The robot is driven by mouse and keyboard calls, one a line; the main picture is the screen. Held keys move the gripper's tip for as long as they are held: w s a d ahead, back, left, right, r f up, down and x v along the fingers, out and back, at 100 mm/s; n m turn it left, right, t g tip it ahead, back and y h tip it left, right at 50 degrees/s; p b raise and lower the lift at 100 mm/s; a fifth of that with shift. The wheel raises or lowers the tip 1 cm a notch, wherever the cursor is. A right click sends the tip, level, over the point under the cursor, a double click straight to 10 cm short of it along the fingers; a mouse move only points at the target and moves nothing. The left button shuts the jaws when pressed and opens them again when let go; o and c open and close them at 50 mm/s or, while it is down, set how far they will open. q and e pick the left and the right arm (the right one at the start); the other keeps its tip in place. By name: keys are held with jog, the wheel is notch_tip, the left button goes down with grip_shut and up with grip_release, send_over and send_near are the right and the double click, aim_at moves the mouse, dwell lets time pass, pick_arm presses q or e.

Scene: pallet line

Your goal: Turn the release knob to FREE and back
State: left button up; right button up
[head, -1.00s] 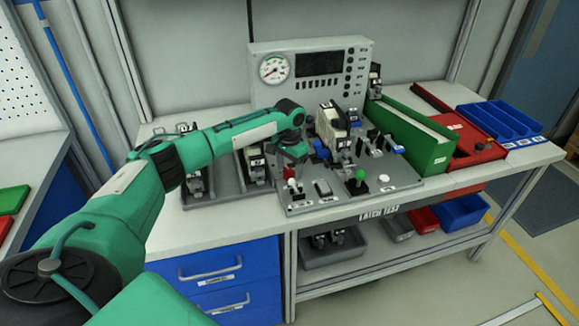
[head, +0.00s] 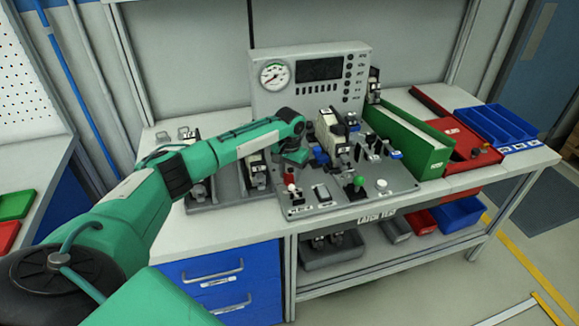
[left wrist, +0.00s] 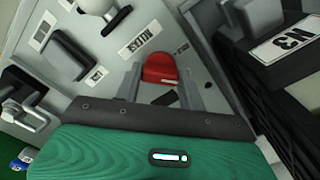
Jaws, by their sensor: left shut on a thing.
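The release knob (left wrist: 160,68) is red and shows in the left wrist view between the two fingers of my left gripper (left wrist: 160,88). The fingers are shut on it, one on each side. In the head view my left gripper (head: 291,168) points down at the front left of the grey latch test panel (head: 325,205), and only a small red part of the knob shows below it. Panel lettering beside the knob is upside down in the wrist view, and the FREE mark cannot be made out. My right gripper is not in view.
A latch unit (head: 331,130) stands behind.

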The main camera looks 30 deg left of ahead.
pick_arm(q)
jog(key=n+p, duration=0.2)
jog(key=p, duration=0.1)
jog(key=n+p, duration=0.2)
jog(key=p, duration=0.1)
jog(key=n+p, duration=0.2)
jog(key=n, duration=0.1)
jog(key=shift+r+p, duration=0.3)
jog(key=shift+p, duration=0.1)
jog(key=shift+f+n+p, duration=0.15)
jog(key=shift+n+p, duration=0.95)
jog(key=shift+n, duration=0.1)
jog(key=shift+w+n, duration=0.1)
jog(key=shift+n, duration=0.2)
jog(key=o, duration=1)
jog(key=shift+f, duration=0.1)
